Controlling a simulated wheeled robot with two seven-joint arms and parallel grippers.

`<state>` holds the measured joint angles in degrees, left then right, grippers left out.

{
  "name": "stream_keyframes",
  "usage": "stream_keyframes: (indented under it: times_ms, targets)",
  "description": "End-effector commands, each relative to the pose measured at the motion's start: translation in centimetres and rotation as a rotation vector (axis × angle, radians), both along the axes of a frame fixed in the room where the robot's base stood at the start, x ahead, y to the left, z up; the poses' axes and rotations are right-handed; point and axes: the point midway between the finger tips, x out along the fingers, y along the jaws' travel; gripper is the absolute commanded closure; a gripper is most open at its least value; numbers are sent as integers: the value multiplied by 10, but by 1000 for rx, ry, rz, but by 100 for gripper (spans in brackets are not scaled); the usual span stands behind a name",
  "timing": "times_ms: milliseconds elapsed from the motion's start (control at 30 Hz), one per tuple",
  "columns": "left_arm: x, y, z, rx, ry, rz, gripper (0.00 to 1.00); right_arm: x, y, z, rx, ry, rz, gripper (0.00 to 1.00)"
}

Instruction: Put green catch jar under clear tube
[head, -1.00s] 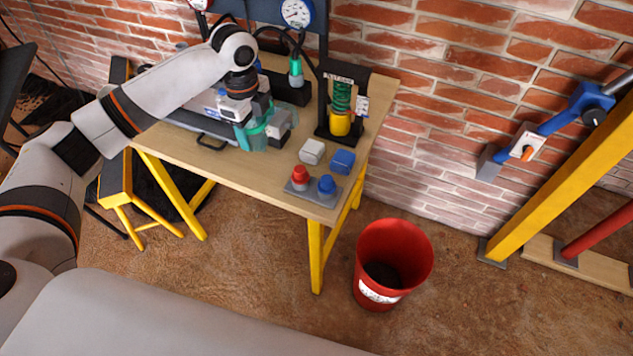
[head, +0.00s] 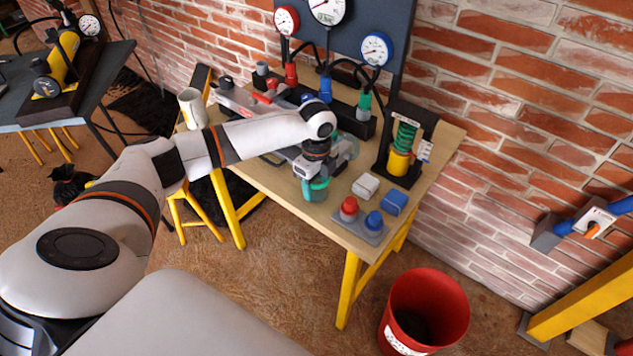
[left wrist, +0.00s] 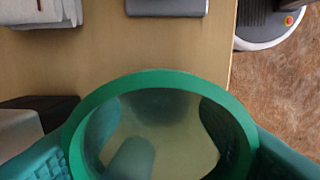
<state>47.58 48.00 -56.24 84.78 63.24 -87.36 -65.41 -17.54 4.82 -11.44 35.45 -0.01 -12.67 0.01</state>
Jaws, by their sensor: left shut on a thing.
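My left gripper (head: 316,188) is over the front part of the wooden workbench, its teal fingers pointing down. In the left wrist view those fingers are shut on the green catch jar (left wrist: 150,79), one on each side of its thick green rim. I look into the jar through its round mouth, and it seems empty. In the head view the fingers and arm largely hide the jar. A clear rounded part (head: 349,147), perhaps the clear tube, shows just behind the gripper, partly hidden by it. The jar is in front of this part. My right gripper is not in view.
A red bucket (head: 428,300) is on the floor. A white mug (head: 192,108) stands left.

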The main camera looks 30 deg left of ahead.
Motion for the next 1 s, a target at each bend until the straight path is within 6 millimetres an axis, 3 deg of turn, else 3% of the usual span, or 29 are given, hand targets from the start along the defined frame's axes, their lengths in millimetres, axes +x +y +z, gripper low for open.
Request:
stream_keyframes:
  times_ms: [267, 300, 400, 767, 1000]
  targets:
    - [0, 0, -3, -1, 1, 0, 68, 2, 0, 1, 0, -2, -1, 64]
    - [0, 0, -3, 0, 0, 0, 39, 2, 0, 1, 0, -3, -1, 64]
    - [0, 0, -3, 0, 0, 0, 23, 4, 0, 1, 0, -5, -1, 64]
    - [0, 0, 1, 0, -1, 0, 22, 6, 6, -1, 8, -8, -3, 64]
    - [1, 0, 43, 0, -4, 0, 22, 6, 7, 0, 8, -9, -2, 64]
